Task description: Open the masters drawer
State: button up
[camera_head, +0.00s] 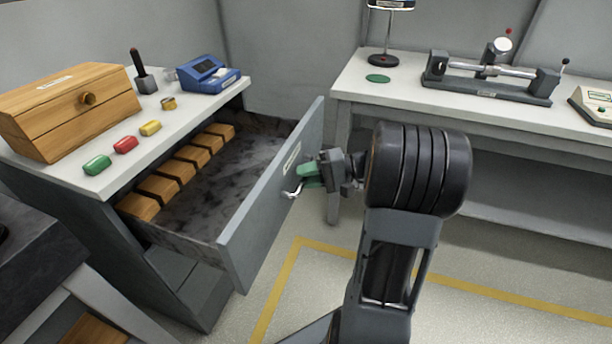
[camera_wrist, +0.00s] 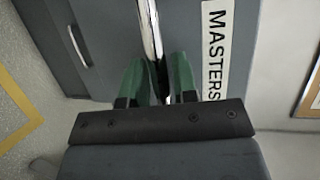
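The masters drawer (camera_head: 262,215) is a grey-fronted drawer in the left bench, standing well out from the cabinet. Several wooden blocks (camera_head: 160,187) lie in a row along its left side. Its MASTERS label (camera_wrist: 217,45) is readable in the wrist view. The shiny bar handle (camera_wrist: 150,28) runs between the green fingers of my gripper (camera_wrist: 158,80). In the head view my gripper (camera_head: 308,176) is at the drawer front, with the handle end (camera_head: 291,192) showing just below the fingers. The fingers look closed around the handle; the exact contact is partly hidden.
A wooden box (camera_head: 70,105), colored blocks (camera_head: 125,145) and a blue device (camera_head: 208,74) stand on the left bench. A second bench (camera_head: 400,88) with a lamp and a measuring rig stands at the back right. Floor with yellow lines (camera_head: 295,262) is open before the drawer.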

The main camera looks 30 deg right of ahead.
jog(key=p+v, duration=0.3)
jog(key=v, duration=1)
jog(key=shift+s+d, duration=0.15)
jog(key=shift+d, duration=0.1)
jog(key=s+a+r+n+g+h+p, duration=0.1)
jog(key=s+a+r+n+h+p, duration=0.2)
jog(key=a+r+h+p, duration=0.4)
jog(key=s+a+r+n+g+h+p, duration=0.1)
jog(key=a+r+h+p, duration=0.6)
jog(key=a+r+p, duration=0.7)
notch_tip(320, 180, up, 4)
jog(key=s+n+p, duration=0.1)
jog(key=n+p, duration=0.1)
jog(key=p, duration=0.4)
jog(key=shift+s+a+r+g+p, duration=0.2)
jog(key=shift+s+a+g+p, duration=0.2)
